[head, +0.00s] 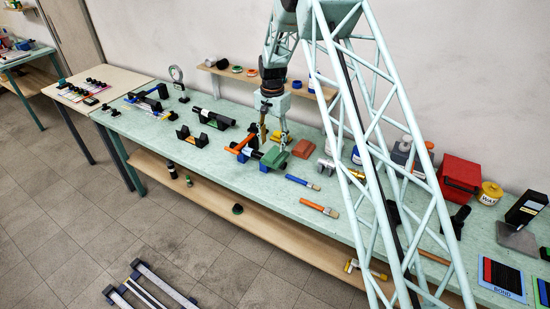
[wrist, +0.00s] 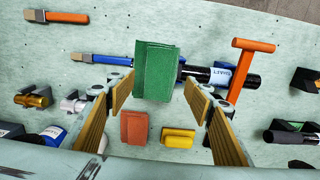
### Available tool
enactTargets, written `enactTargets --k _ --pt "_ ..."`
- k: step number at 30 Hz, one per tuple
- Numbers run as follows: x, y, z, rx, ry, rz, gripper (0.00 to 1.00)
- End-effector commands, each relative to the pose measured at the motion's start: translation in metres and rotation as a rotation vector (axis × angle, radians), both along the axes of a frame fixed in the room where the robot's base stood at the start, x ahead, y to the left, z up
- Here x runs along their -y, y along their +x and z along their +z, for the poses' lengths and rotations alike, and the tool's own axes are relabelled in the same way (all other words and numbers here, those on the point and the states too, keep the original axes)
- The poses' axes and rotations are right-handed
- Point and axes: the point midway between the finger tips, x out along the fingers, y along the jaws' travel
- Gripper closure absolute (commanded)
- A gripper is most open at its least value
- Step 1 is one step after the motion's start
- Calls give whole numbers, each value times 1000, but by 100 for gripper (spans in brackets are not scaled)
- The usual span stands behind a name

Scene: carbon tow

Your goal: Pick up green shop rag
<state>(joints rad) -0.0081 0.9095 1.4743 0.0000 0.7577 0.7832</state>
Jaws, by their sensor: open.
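The green shop rag (head: 272,158) lies folded in a flat stack on the pale green bench. In the wrist view the rag (wrist: 155,70) sits at upper centre, just past the fingertips and in line with the gap between them. My gripper (head: 274,138) points down over the rag in the head view. In the wrist view my gripper (wrist: 157,91) has its wood-coloured finger pads wide apart with nothing held between them. The exact height of the fingertips above the rag cannot be told.
A black shaft (wrist: 207,75) and an orange T-shaped tool (wrist: 240,68) lie close right of the rag in the wrist view. An orange-red folded cloth (wrist: 134,127) and a yellow piece (wrist: 178,138) lie nearby. Two brushes (head: 302,182) (head: 319,208) lie toward the front edge.

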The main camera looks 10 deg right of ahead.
Motion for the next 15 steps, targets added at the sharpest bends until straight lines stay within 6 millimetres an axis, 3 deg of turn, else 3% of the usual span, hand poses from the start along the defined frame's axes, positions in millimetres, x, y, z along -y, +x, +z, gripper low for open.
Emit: enactTargets --k 8,15 --pt "1 -1 -12 -1 0 0 52" --pt "3 -2 -35 -1 0 0 52"
